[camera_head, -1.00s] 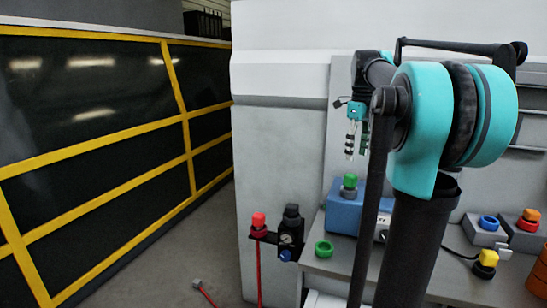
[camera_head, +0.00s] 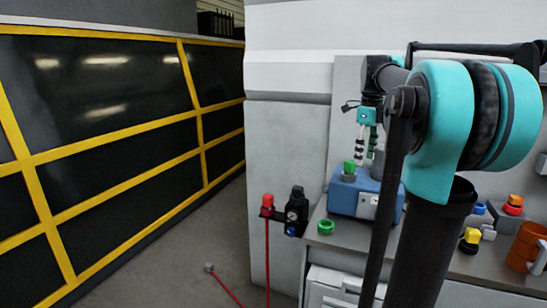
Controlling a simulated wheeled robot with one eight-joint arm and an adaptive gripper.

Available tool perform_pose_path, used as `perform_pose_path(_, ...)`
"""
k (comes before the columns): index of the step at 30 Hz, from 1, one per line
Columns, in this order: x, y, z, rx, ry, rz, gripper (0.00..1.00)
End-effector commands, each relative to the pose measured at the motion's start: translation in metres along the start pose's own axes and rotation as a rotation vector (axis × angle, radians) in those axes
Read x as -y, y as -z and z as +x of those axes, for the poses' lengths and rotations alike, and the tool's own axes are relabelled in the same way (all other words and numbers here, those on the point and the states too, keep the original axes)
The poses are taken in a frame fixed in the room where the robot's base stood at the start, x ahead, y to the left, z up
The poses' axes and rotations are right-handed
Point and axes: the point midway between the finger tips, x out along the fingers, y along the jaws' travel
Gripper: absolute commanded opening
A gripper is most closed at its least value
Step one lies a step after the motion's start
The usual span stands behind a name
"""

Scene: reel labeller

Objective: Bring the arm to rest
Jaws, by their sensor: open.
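My gripper (camera_head: 366,150) hangs from the end of my arm, fingers pointing down. It is open and nothing shows between its fingers. It is in front of the grey back panel, above and a little right of the blue box with the green knob. My own black and teal arm links fill the right part of the view and hide part of the bench.
The blue box (camera_head: 351,196) and a green ring (camera_head: 326,227) sit on the bench (camera_head: 335,252). A red-topped post (camera_head: 267,203) and a black regulator (camera_head: 297,208) stand left of it. An orange container (camera_head: 525,246) is at right.

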Motion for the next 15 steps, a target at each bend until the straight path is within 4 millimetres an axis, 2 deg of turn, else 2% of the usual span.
perform_pose_path(8, -0.013, -0.002, 0.031, 0.017, 0.026, -0.207, 0.54)
perform_pose_path(15, -0.035, -0.001, 0.078, 0.033, 0.07, -0.517, 0.54)
